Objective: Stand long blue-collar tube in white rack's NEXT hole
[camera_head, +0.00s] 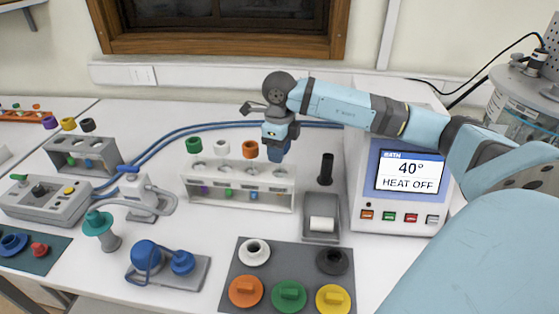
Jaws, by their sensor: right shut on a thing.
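The white rack (240,202) stands mid-table. Tubes with green (193,145), white (222,146) and orange (250,149) collars stand in it from left to right; their clear bodies are hard to see. My right gripper (277,140) points down above the rack's right end, shut on the long blue-collar tube, whose dark blue collar (277,153) shows just below the jaws. The tube is to the right of the orange-collar tube, over the rack's rightmost part. Its clear body is too faint to tell whether its end is in a hole. My left gripper is out of view.
A grey rack (85,160) with purple, yellow and black collared tubes stands at left. A black upright post (326,169) and grey device (321,225) are right of the white rack. The bath unit (398,210) reads 40°, HEAT OFF. A dark mat (262,296) with colored caps lies in front.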

